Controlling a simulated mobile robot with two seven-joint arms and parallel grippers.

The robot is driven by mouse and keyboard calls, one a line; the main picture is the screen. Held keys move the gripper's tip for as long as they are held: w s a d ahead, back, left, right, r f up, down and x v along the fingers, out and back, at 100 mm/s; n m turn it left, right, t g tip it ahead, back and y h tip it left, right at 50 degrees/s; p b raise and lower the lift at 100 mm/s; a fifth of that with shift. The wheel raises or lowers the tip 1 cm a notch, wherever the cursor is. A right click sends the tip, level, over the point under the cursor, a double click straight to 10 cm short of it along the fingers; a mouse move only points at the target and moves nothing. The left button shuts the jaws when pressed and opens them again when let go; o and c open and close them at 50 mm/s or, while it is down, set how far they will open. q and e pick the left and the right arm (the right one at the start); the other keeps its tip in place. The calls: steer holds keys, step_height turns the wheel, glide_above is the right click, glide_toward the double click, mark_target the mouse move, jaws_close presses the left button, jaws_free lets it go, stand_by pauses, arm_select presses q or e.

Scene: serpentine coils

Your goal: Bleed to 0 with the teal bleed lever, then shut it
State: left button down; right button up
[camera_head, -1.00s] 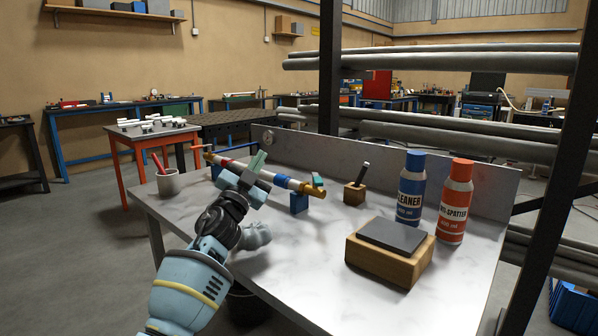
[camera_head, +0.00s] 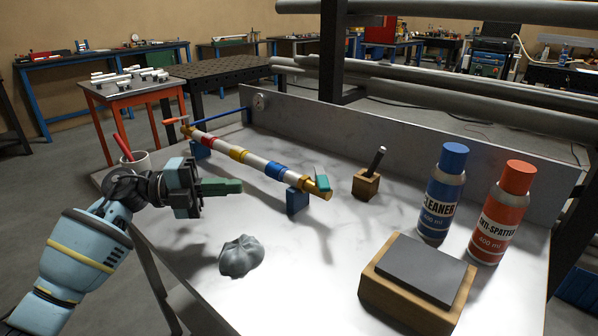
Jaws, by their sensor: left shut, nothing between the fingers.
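The teal bleed lever (camera_head: 322,178) sits on the brass fitting at the near right end of a banded pipe (camera_head: 262,168). I cannot tell from its angle whether it is open or shut. A small round gauge (camera_head: 259,101) is on the backboard; its reading is too small to make out. An orange lever (camera_head: 174,121) is at the pipe's far left end. My left gripper (camera_head: 238,186) is left of the teal lever and in front of the pipe, apart from the lever. Its green fingers are closed and empty, pointing right. My right gripper is not in view.
Blue supports (camera_head: 297,200) hold the pipe above the grey bench (camera_head: 325,265). A crumpled grey rag (camera_head: 241,256), a wooden block with a pin (camera_head: 367,182), a blue can (camera_head: 443,190), an orange can (camera_head: 503,212) and a wood-based slab (camera_head: 420,285) stand around. The front middle is clear.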

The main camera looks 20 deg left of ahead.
arm_select(q)
steer(key=p, duration=0.2)
glide_toward(318, 183)
steer(key=x, duration=0.6)
steer(key=shift+w+a+f, duration=0.1)
steer(key=shift+w+a, duration=0.05)
steer(key=shift+w, duration=0.05)
steer(key=shift+w+d+f, duration=0.1)
steer(key=shift+w+d, duration=0.1)
steer(key=shift+d, duration=0.2)
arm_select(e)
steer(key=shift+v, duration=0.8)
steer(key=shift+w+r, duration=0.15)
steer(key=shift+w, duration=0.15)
